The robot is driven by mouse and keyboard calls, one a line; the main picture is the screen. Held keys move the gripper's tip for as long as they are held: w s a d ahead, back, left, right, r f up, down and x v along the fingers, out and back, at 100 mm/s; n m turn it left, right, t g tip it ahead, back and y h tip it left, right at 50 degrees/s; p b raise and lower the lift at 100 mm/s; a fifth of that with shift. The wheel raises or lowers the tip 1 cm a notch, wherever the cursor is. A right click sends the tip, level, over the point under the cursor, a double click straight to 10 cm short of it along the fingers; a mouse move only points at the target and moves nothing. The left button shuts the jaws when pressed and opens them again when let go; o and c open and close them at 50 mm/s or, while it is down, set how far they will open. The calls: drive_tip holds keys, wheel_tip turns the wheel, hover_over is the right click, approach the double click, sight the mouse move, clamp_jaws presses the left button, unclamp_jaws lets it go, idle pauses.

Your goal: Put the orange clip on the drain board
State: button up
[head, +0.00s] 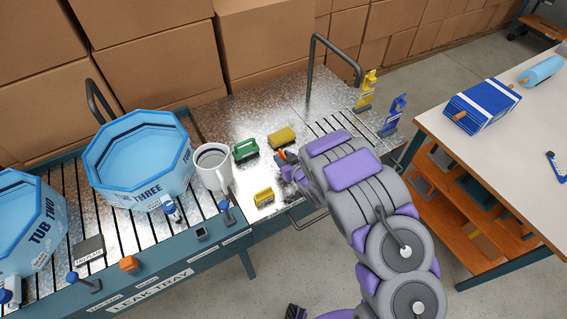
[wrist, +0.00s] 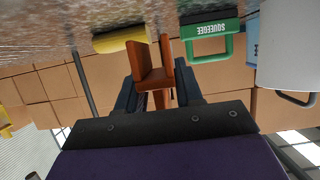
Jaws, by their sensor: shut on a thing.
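The orange clip (wrist: 150,75) is between the two dark fingers of my gripper (wrist: 158,88) in the wrist view, which looks upside down. My gripper is shut on it. In the head view my gripper (head: 288,168) is over the metal bench, with a bit of the orange clip (head: 280,155) showing at its tip. Whether the clip touches the bench is hard to tell. What looks like the drain board (head: 325,125) is the slotted area at the bench's right end, behind my arm and partly hidden by it.
A green squeegee (head: 244,150), a yellow sponge-like block (head: 282,137) and a small yellow item (head: 264,197) lie near my gripper. A white mug (head: 213,168) stands left. Yellow (head: 367,90) and blue (head: 394,115) upright pieces stand at the slotted area's right edge.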

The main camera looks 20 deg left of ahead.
wheel_tip(320, 180, down, 3)
drive_tip(key=shift+r+b, duration=0.1)
drive_tip(key=shift+b, duration=0.2)
drive_tip(key=shift+r, duration=0.1)
